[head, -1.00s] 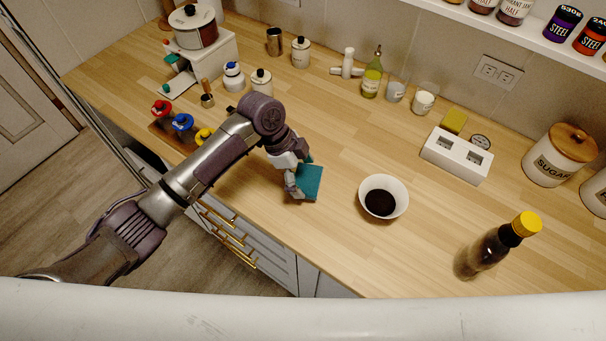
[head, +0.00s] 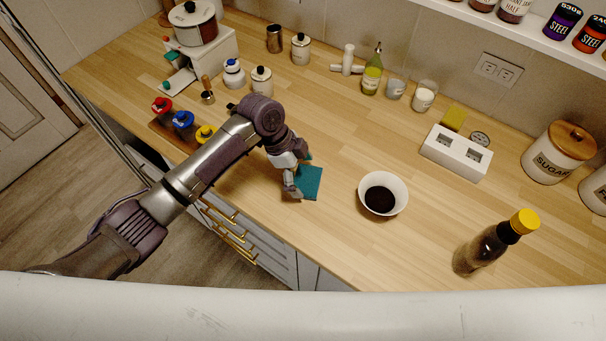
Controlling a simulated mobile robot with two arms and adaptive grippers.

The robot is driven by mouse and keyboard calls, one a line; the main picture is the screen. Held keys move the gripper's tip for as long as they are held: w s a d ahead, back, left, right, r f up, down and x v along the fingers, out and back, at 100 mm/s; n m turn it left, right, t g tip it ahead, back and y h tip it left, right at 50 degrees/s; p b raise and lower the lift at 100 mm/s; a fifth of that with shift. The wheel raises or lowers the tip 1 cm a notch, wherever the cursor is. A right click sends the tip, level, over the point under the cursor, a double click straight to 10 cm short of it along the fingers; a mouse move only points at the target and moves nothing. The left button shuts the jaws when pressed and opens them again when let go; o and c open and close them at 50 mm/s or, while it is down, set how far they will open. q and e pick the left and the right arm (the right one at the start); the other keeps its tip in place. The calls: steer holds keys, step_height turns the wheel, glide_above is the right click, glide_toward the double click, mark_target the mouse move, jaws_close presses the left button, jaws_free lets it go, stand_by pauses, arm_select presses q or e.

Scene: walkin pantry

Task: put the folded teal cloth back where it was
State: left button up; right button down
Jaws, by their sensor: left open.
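The folded teal cloth (head: 309,183) lies on the wooden counter near its front edge, left of a white bowl. My left gripper (head: 296,186) is at the cloth's left side, with its fingers pointing down toward the counter. The gripper is open, and one finger overlaps the cloth's left edge in the head view. A small bit of teal also shows behind the gripper. I cannot tell whether the fingers touch the cloth. My right gripper is not in view.
The white bowl (head: 383,194) with dark contents stands right of the cloth. A yellow-capped bottle (head: 489,246) stands at the front right. A white socket block (head: 456,153) and sugar canister (head: 558,153) are farther back. Red, blue and yellow-topped items (head: 183,121) stand left of my arm.

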arm_select(q)
steer(key=b+v, duration=0.2)
steer(key=v, duration=0.9)
steer(key=shift+r, duration=0.2)
steer(key=shift+f, duration=0.1)
